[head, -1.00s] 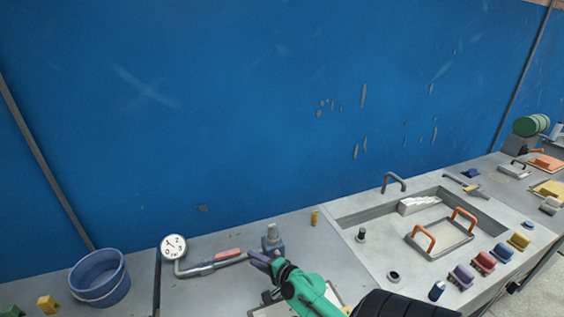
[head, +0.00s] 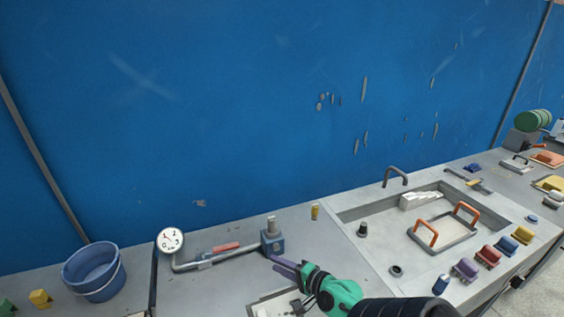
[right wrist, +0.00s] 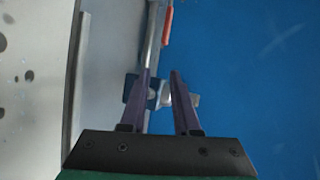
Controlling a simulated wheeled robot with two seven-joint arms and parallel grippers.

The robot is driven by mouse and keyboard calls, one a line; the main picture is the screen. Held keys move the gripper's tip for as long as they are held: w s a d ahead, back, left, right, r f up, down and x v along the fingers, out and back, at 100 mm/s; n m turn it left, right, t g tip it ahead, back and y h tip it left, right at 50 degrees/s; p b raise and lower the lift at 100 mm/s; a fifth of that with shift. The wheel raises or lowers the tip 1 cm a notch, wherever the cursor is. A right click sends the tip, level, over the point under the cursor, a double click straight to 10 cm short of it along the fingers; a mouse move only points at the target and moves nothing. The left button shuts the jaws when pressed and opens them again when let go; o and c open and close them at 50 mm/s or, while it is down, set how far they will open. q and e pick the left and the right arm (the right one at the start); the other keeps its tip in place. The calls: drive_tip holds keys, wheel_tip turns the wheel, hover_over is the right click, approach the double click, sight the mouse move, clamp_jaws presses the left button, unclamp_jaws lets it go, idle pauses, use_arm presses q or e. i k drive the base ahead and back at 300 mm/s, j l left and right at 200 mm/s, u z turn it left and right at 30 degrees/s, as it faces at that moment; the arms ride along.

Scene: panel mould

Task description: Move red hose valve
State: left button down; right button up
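The red valve handle (head: 226,247) lies along a grey pipe (head: 205,262) on the bench in the head view. The pipe runs from a round white gauge (head: 170,240) to a blue-grey block (head: 273,243) with an upright metal top. My right gripper (head: 273,262) is beside the near side of the block, to the right of the red handle. In the right wrist view, its purple fingers (right wrist: 160,78) are apart with nothing held between them; the red handle (right wrist: 168,24) shows beyond the tips at the top. Contact with the block is unclear. My left gripper is out of view.
A small yellow cylinder (head: 315,212) is behind the block. A sink (head: 352,214) with an orange-handled tray (head: 445,237) is at the right. A blue wall backs the bench.

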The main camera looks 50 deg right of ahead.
sight(235, 245)
drive_tip(key=k+j, duration=0.45)
drive_tip(key=j, duration=0.3)
drive_tip(key=k+j, duration=0.25)
drive_tip(key=j, duration=0.1)
